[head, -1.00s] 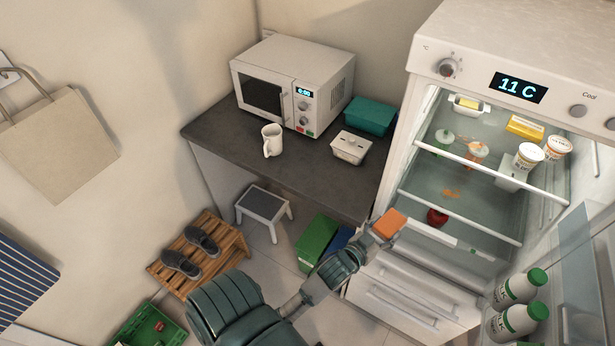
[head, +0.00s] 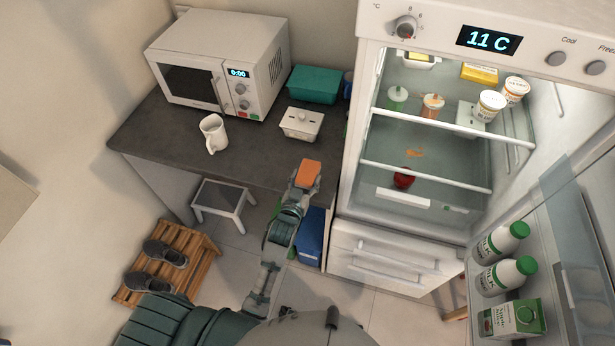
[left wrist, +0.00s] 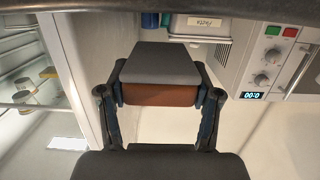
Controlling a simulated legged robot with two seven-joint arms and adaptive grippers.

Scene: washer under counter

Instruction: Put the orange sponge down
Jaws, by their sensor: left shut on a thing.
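The orange sponge (head: 308,173) is held in my left gripper (head: 303,186), in front of the dark counter's (head: 255,160) front right edge in the head view. In the left wrist view the sponge (left wrist: 158,94) sits between the two fingers of my left gripper (left wrist: 159,98), with a grey face on one side and an orange-brown side below it. Whether the sponge touches the counter cannot be told. My right gripper is not in view.
The open fridge (head: 430,150) is to the right. The counter's front middle is bare. A step stool (head: 222,200) stands below.

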